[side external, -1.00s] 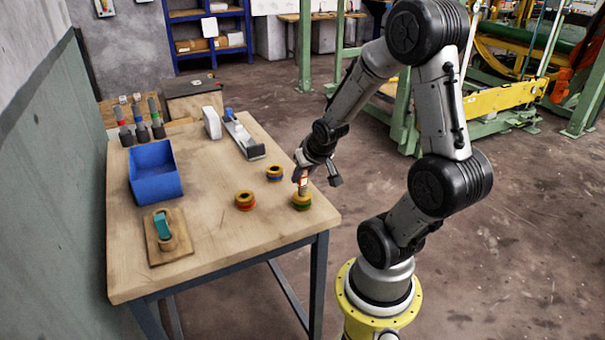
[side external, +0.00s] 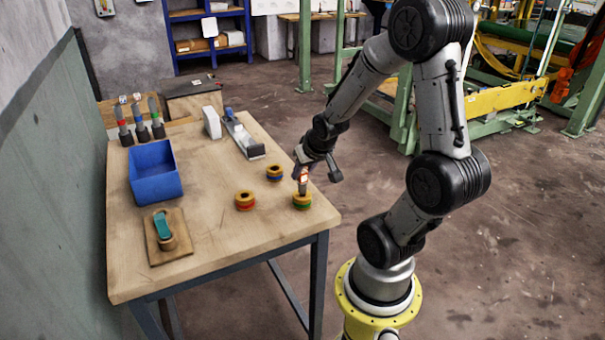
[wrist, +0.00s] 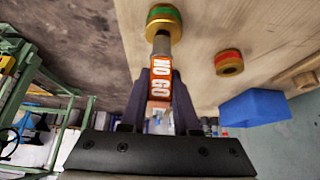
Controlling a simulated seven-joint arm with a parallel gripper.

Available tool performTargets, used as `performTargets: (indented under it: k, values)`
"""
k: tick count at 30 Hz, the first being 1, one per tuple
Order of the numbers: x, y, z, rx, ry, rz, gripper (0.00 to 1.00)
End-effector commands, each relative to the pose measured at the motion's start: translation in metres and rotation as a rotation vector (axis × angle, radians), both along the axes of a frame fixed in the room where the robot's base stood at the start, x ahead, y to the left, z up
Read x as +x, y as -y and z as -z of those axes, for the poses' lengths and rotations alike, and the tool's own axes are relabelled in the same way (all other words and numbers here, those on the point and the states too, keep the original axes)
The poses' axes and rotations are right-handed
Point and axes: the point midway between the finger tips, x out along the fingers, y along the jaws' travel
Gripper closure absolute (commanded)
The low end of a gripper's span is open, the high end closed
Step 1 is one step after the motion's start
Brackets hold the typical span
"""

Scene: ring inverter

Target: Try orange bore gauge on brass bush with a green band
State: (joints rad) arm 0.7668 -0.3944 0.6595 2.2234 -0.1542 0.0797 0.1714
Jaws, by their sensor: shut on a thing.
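The brass bush with a green band (side external: 302,202) stands upright near the table's right front corner; it also shows at the top of the wrist view (wrist: 163,20). My gripper (wrist: 160,88) is shut on the orange bore gauge (wrist: 160,70), whose handle reads "NO GO". In the side view the gauge (side external: 304,176) points down, with its grey plug end right over the green-banded bush. In the wrist view the plug reaches the bush's edge. I cannot tell whether the tip touches the bush or sits inside its bore.
A red-banded bush (side external: 245,201) and a blue-banded bush (side external: 275,172) stand to the left. The middle of the table is clear.

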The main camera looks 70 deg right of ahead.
Motion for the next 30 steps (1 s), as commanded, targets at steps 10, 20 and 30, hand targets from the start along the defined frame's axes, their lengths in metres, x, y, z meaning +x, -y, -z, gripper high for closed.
performTargets:
  k: [10,20,30]
  values:
    - [0.0,0.0,-0.013,0.0,0.003,0.001,1.0]
    - [0.001,0.001,-0.026,-0.002,0.004,0.0,1.0]
    - [0.001,0.0,-0.038,-0.002,0.003,-0.001,1.0]
